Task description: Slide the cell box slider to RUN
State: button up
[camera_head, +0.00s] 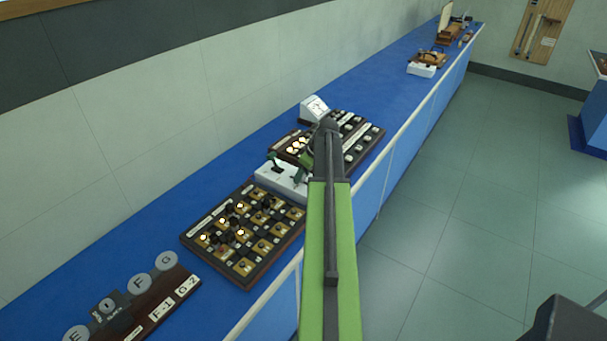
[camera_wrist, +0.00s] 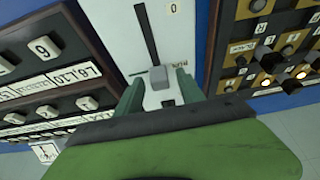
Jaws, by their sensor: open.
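The cell box is a white box (camera_head: 283,180) on the blue bench, between two dark panels. In the wrist view its white top (camera_wrist: 122,28) has a long dark slot (camera_wrist: 148,35). A grey slider knob (camera_wrist: 158,75) sits at the slot's near end, beside a small label (camera_wrist: 177,65) that seems to read RUN. A label with 0 (camera_wrist: 174,7) is near the far end. My gripper (camera_head: 287,170) is over the box, its dark green fingers apart. In the wrist view the fingers stand either side of the knob; I cannot tell whether they touch it.
A panel with lit lamps and brass plates (camera_head: 245,232) stands close on one side, and a knobbed panel (camera_head: 362,131) on the other. A white sloped meter (camera_head: 314,108) stands behind. A lettered board (camera_head: 150,305) lies nearer. The bench beyond is mostly clear.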

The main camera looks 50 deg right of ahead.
jog(key=p+v, duration=1.6)
jog(key=v, duration=0.1)
jog(key=shift+r, duration=0.25)
